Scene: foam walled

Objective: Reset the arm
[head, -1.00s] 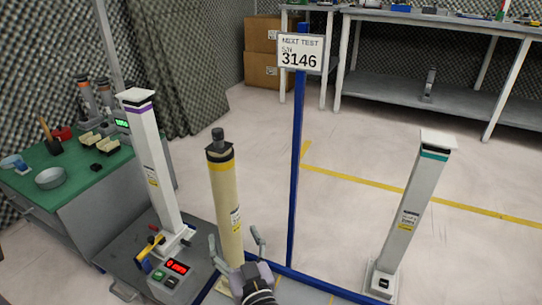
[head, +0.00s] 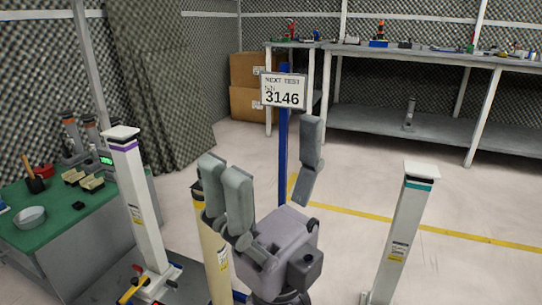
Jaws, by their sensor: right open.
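My right gripper (head: 262,180) is raised in the middle of the head view, close to the camera. Its grey fingers are spread wide apart and nothing is between them. It stands in front of the blue post and overlaps the cream column (head: 216,262) with a yellow band, hiding part of it. Whether it touches that column I cannot tell. My left gripper is not in view.
A sign reading 3146 (head: 284,91) tops the blue post (head: 282,150). White columns stand at left (head: 136,200) and right (head: 405,235). A green-topped bench (head: 60,225) is at left, a long grey workbench (head: 430,55) at the back.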

